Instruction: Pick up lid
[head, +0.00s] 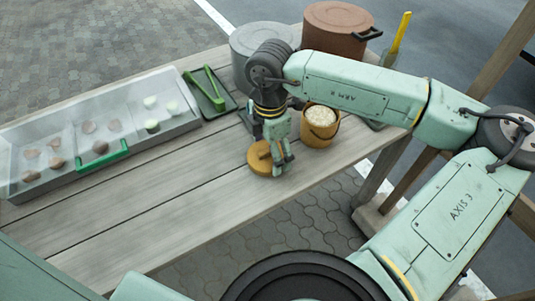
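The lid (258,161) is a flat, round, ochre-yellow disc lying on the wooden table near its front edge. My gripper (281,168) points down over the lid's right part and hides some of it. The fingers are at or just above the lid; I cannot tell whether they touch it or are closed on it. An ochre pot (318,133) with pale contents stands open just right of the gripper.
Behind stand a grey pot (245,50) and a brown lidded pot (335,25). Green tongs lie on a dark tray (212,100). A clear-covered case (70,165) with several food pieces is at left. The front-left table planks (150,205) are clear.

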